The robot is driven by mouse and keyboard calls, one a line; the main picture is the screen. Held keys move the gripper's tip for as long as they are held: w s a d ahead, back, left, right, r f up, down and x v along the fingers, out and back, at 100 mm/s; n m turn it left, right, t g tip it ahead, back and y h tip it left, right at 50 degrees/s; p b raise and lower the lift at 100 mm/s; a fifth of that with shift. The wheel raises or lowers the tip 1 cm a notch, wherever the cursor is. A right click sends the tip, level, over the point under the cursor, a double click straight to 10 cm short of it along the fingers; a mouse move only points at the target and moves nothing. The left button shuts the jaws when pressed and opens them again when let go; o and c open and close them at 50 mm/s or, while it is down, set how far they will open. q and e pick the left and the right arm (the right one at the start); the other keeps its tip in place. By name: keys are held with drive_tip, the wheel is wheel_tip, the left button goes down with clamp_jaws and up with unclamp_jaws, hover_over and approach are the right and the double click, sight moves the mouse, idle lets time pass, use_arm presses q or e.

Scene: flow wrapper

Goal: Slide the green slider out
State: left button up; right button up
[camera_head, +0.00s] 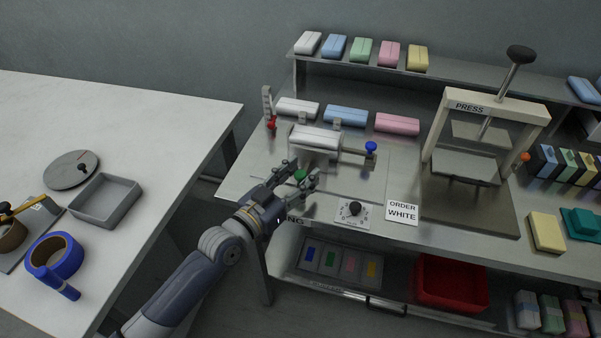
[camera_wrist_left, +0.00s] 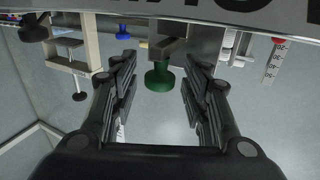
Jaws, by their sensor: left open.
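The green slider knob (camera_head: 300,175) shows at the front of the wrapper machine on the steel bench, partly hidden by my left gripper. In the left wrist view the green knob (camera_wrist_left: 160,77) stands between the two fingers, ahead of them and near their tips, with a visible gap on each side. My left gripper (camera_head: 302,176) is open around the knob; its spread fingers also show in the left wrist view (camera_wrist_left: 160,85). A white wrapped block (camera_head: 314,137) lies on top of the machine. My right gripper is in neither view.
A dial box (camera_head: 352,212) and an "ORDER WHITE" sign (camera_head: 402,212) stand to the right of my gripper. A blue knob (camera_head: 371,147) and a red-tipped lever (camera_head: 270,122) flank the machine. The press (camera_head: 484,122) is further right. A white table (camera_head: 170,120) is at left.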

use_arm(q)
drive_tip(key=shift+w+d, duration=0.2)
drive_tip(key=shift+w, duration=0.05)
clamp_jaws()
drive_tip(key=shift+s+p, duration=0.35)
drive_tip(key=shift+p, duration=0.1)
drive_tip(key=shift+f, duration=0.15)
